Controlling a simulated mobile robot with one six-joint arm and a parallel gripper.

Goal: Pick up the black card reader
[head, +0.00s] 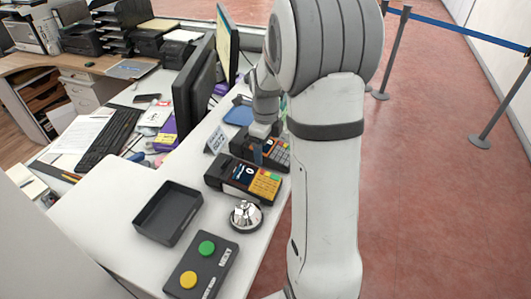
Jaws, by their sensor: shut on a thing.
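A black card reader (279,156) with grey keys and a few coloured ones sits on the white counter (108,200), right of the monitors. My gripper (257,154) reaches down over it from above, shut on it. My arm and gripper hide part of the reader. I cannot tell whether the reader is clear of the counter. A second dark card reader (230,172) with a yellow keypad lies just in front of it.
A silver bell (246,215), a button box (202,270) with green and yellow buttons, and an empty black tray (150,225) stand nearer. A monitor (194,90) and a keyboard (108,139) are to the left. Belt posts (490,110) stand on the red floor at right.

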